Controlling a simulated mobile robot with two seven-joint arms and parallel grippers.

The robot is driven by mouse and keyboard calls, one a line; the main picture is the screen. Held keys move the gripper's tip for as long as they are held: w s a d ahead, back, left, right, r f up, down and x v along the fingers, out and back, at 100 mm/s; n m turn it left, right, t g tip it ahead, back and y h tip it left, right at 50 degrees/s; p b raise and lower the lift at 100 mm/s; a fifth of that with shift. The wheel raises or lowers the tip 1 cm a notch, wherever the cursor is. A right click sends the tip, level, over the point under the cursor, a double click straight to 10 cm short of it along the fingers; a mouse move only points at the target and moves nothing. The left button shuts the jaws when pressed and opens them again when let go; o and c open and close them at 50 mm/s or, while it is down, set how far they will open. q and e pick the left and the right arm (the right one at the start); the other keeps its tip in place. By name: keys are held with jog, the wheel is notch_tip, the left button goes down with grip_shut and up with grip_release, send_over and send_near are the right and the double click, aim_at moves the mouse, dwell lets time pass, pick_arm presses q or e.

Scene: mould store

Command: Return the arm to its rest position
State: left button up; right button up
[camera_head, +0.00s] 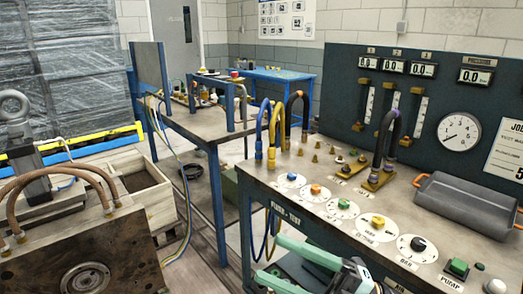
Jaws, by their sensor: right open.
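My right gripper (352,276) shows at the bottom of the head view, low in front of the pump test bench (291,199). Mint-green parts of my arm run beside it. It is open, and I see nothing between its fingers. The lower part of the arm is cut off by the frame edge. My left gripper is not in view.
The bench carries coloured knobs, hoses, brass fittings, a dark grey case (465,207) and an upright gauge panel (440,95). A blue-legged table (205,125) stands behind. A mould block (85,262) with copper hoses and a wooden crate (150,190) stand left. Some floor shows between.

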jog(key=w+d+f+m+t+h, duration=0.35)
jog(key=f+m+t+h, duration=0.3)
jog(key=f+m, duration=0.35)
jog(key=w+d+f+m+t+h, duration=0.2)
jog(key=d+f+m+t+h, duration=0.5)
jog(key=m, duration=0.5)
jog(key=s+f+m+g+h, duration=0.35)
jog(key=s+f, duration=0.25)
jog(key=f, duration=0.4)
jog(key=s+f+m+g+h, duration=0.2)
jog(key=s+f+g, duration=0.4)
jog(key=f, duration=0.4)
pick_arm(q)
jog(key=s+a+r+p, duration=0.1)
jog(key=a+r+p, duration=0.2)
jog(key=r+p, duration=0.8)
jog(key=p, duration=0.4)
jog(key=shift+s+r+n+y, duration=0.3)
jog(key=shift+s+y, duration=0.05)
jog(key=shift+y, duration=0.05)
pick_arm(e)
jog(key=s+d+r, duration=0.3)
jog(key=s+r, duration=0.1)
jog(key=r, duration=0.6)
jog(key=shift+r, duration=0.15)
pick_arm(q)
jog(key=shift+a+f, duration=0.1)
pick_arm(e)
jog(key=shift+m, duration=0.25)
